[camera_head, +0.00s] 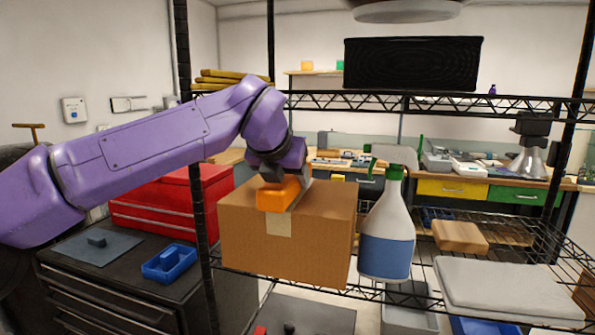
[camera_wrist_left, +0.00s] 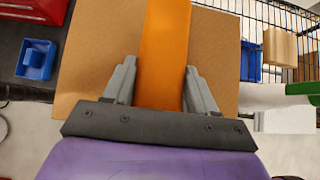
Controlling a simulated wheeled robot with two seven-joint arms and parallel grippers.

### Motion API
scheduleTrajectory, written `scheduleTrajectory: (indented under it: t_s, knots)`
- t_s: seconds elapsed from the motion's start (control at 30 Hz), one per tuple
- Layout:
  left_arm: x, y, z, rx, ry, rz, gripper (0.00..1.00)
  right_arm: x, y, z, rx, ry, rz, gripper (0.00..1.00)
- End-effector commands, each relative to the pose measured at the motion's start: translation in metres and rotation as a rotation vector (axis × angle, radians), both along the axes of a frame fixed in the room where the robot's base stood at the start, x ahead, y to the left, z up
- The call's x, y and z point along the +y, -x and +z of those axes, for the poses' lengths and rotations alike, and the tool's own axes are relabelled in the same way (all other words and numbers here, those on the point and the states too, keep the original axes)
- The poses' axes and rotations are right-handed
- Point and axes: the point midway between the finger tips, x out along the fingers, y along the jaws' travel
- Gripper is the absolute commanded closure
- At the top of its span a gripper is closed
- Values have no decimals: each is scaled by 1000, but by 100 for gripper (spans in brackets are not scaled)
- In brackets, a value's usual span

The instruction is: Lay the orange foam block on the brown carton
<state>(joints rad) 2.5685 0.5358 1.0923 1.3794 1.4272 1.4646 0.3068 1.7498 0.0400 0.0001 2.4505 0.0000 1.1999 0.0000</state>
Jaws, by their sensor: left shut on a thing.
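The orange foam block (camera_head: 276,196) is between the fingers of my left gripper (camera_head: 287,188), which is shut on it. The block is at the top of the brown carton (camera_head: 300,249), near its front edge; I cannot tell whether it touches the carton. In the left wrist view the orange block (camera_wrist_left: 165,45) runs up between the two grey fingers of my left gripper (camera_wrist_left: 160,78), with the carton's top (camera_wrist_left: 100,55) behind it on both sides. The carton stands upright on a wire shelf. My right gripper is not in view.
A spray bottle (camera_head: 387,258) with a green top stands close to the carton's right. A wire shelf (camera_head: 375,292) holds a tan block (camera_head: 459,236) and a white slab (camera_head: 505,288) further right. Black rack posts (camera_head: 205,215) and an upper shelf frame the space. A red toolbox (camera_head: 150,212) is left.

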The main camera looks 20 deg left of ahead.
Motion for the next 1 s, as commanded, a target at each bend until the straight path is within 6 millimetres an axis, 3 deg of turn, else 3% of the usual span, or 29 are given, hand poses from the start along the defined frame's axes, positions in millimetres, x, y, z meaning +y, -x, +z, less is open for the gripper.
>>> scheduleTrajectory:
  t_s: [0.03, 0.1, 0.27, 0.3, 0.33, 0.37, 0.73, 1.0]
  knots:
    - [2, -4, 1, 2, -1, 4, 73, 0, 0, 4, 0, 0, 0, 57]
    - [2, -4, -11, 1, 0, 4, 73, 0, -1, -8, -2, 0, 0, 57]
    - [0, -4, -8, 3, -1, 1, 78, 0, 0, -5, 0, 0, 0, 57]
    - [-1, -4, -8, 4, -1, -1, 30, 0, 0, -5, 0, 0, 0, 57]
    - [-1, -4, -8, 4, -2, -1, 20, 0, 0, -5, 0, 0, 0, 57]
    - [-2, -4, -8, 3, -2, -1, 18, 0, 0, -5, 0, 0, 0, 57]
    - [-2, 3, -2, -3, 1, -2, 18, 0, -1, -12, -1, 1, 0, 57]
    - [1, 71, -3, -4, -1, -4, 18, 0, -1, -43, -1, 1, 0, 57]
